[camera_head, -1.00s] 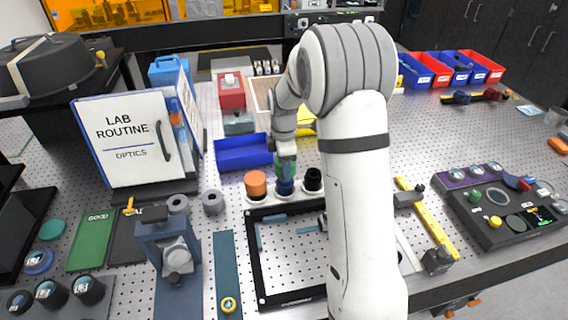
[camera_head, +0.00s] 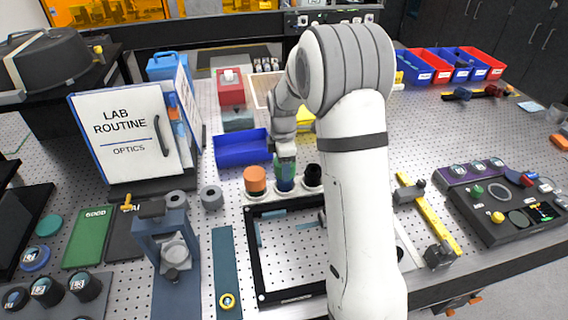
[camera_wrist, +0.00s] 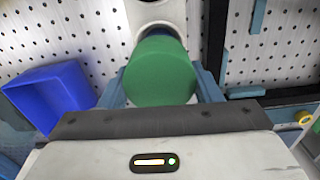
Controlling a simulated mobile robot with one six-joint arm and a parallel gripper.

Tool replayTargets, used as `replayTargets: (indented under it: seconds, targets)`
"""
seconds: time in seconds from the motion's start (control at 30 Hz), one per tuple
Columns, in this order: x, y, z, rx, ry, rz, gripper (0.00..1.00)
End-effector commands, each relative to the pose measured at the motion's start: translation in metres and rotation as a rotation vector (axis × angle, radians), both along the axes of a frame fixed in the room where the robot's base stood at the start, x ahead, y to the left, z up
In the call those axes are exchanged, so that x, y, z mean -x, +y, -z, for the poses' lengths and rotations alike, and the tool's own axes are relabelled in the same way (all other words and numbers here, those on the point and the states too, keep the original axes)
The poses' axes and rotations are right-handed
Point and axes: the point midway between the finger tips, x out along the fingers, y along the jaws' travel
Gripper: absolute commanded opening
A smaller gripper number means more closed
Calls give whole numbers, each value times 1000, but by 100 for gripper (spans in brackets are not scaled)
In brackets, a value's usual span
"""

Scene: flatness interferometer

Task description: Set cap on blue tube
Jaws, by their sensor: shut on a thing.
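The blue tube (camera_head: 284,183) stands upright in the middle of a white holder (camera_head: 247,196), between an orange-topped tube and a black one. My gripper (camera_head: 284,161) is directly above it, pointing down. In the wrist view my gripper (camera_wrist: 160,90) is shut on a round green cap (camera_wrist: 160,72). A blue rim of the tube (camera_wrist: 158,30) shows just behind the cap. The cap (camera_head: 283,170) sits at the top of the blue tube in the head view; whether it is fully seated I cannot tell.
The orange-topped tube (camera_head: 255,180) and the black tube (camera_head: 312,175) stand close on either side. A blue bin (camera_head: 240,149) lies behind to the left. A black frame (camera_head: 262,285) lies in front. My arm hides part of the bench.

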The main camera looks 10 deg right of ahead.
Motion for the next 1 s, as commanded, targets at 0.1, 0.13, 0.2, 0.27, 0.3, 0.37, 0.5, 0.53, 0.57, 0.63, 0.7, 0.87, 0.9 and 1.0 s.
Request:
replayTargets:
  seconds: [0.1, 0.13, 0.2, 0.27, 0.3, 0.37, 0.5, 0.53, 0.57, 0.63, 0.7, 0.87, 0.9, 1.0]
  targets:
    - [0, 0, 4, 0, 0, 0, 36]
    - [0, 0, 5, 0, 0, 0, 36]
    - [0, 0, 7, 0, 0, 0, 36]
    - [0, 0, 8, 0, 0, -1, 36]
    - [0, 0, 9, 0, 0, -1, 36]
    - [0, 0, 11, 0, 0, -1, 36]
    - [0, 0, 14, 0, 0, -1, 36]
    - [0, 1, 15, 0, 0, -1, 36]
    - [0, 1, 15, 0, 0, -1, 36]
    - [0, 1, 17, 0, 0, -1, 36]
    - [0, 1, 17, 0, 0, -1, 36]
    - [0, 1, 16, 0, 0, -1, 36]
    - [0, 1, 16, 0, 0, -1, 59]
    - [0, 1, 16, 0, 0, -1, 67]
